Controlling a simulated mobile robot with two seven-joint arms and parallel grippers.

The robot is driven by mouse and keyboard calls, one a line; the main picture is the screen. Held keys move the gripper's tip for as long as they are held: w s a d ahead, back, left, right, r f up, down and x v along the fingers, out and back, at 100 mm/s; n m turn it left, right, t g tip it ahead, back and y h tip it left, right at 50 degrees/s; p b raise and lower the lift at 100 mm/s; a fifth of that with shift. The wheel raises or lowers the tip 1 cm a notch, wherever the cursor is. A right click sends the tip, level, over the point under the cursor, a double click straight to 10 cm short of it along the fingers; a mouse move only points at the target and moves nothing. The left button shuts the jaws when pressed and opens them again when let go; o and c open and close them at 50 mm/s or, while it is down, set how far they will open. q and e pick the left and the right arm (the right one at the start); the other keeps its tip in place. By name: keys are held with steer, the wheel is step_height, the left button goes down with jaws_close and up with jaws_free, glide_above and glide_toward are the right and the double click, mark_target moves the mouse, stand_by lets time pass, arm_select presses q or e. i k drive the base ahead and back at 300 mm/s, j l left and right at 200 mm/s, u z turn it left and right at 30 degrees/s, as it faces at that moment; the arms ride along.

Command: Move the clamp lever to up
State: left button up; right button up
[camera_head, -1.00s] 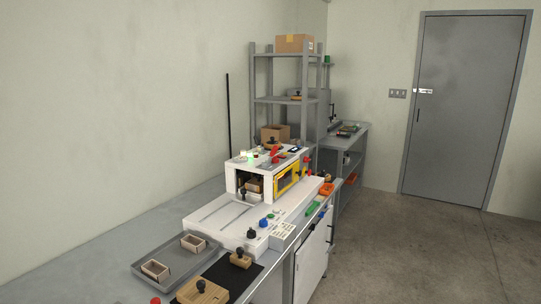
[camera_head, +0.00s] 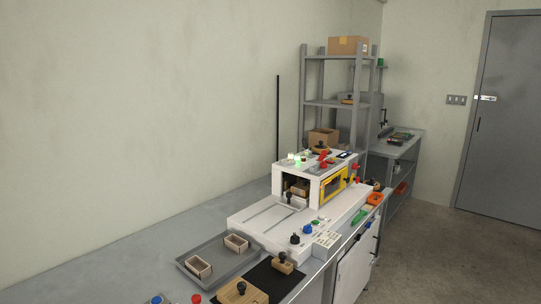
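The white box-forming machine (camera_head: 262,225) stands on the bench, with a yellow-framed window (camera_head: 334,184) on its right side. A red lever-like part (camera_head: 324,158) lies on top of the machine. Another red-topped part (camera_head: 355,171) sticks up at its right rear side. Black knobs show at the front opening (camera_head: 289,197) and on the front deck (camera_head: 295,238). I cannot tell which of these is the clamp lever, or its position, at this size. Neither of my grippers is in view.
A grey tray (camera_head: 213,277) with two small open boxes sits at the front left. A black mat (camera_head: 285,284) holds wooden blocks with black knobs. A shelf rack (camera_head: 304,90) stands behind the machine. Open floor (camera_head: 433,237) lies to the right of the bench.

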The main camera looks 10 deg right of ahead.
mark_target(323, 153)
steer(key=i+l+u, duration=0.15)
steer(key=l+u, duration=0.2)
steer(key=i+l+u, duration=0.1)
steer(key=l+u, duration=0.25)
steer(key=i+l+u, duration=0.2)
steer(key=l, duration=0.3)
steer(key=k+l+u, duration=0.15)
steer(key=l, duration=0.3)
steer(key=l+u, duration=0.25)
steer(key=l, duration=2.6)
steer(key=i, duration=0.05)
